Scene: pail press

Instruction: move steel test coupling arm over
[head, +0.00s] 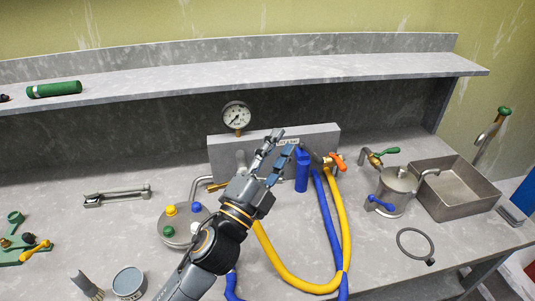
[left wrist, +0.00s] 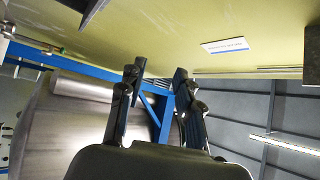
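A bent steel tube with a brass end (head: 199,185) rises behind the round steel lid (head: 176,236) with coloured caps. It may be the steel test coupling arm; I cannot tell for sure. Its right end runs behind my left gripper. My left gripper (head: 281,152) is in front of the grey block (head: 325,139), left of the blue cylinder (head: 302,173). Its fingers are apart and empty; they also show open in the left wrist view (left wrist: 157,95), with only background between them. My right gripper is not in view.
A pressure gauge (head: 237,116) stands on the block. A yellow hose (head: 344,235) and a blue hose (head: 326,215) cross the bench. A steel pot (head: 397,188) and basin (head: 457,202) stand right. A shelf (head: 270,80) overhangs the back. Bench centre-left is partly clear.

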